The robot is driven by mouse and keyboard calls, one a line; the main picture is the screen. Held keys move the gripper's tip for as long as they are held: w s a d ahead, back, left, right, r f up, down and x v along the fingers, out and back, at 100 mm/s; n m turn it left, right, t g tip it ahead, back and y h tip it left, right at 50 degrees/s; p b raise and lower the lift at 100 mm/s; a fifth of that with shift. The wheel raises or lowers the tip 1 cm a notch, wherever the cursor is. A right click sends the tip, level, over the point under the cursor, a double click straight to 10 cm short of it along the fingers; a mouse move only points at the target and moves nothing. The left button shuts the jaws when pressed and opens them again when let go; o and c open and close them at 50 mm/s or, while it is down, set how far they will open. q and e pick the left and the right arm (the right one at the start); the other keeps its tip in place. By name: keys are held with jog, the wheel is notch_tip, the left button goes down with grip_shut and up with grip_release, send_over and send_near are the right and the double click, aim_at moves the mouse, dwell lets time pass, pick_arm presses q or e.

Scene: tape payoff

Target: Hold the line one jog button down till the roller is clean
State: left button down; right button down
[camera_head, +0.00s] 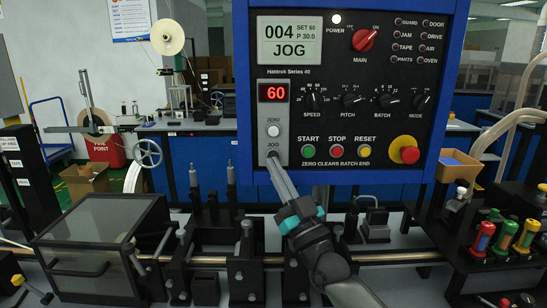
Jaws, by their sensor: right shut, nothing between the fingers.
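The control panel (350,172) stands upright in the middle, with a grey strip holding a red display reading 60, a white ZERO button (273,130) and the label JOG. My right gripper (272,158) is shut and empty. Its fingertips reach up to the spot just under the JOG label and cover the jog button, so I cannot see how far it is pressed. The panel screen (289,40) reads 004 JOG, SET 60, P 30.0. I cannot make out which part is the roller or whether it is clean. My left gripper is not in view.
Below the panel runs a machine with a metal shaft (390,257) and black blocks. A clear-lidded box (95,245) sits at left, coloured-handled tools (503,237) at right. START, STOP and RESET buttons and a red-and-yellow emergency stop (405,149) sit near my gripper.

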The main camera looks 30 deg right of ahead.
jog(key=shift+w, duration=0.1)
dwell(0.7)
jog(key=shift+w+d, duration=0.15)
jog(key=shift+w, duration=0.15)
jog(key=shift+w+d+b, duration=0.2)
jog(key=shift+w+b, duration=0.1)
jog(key=shift+w, duration=0.05)
dwell(6.7)
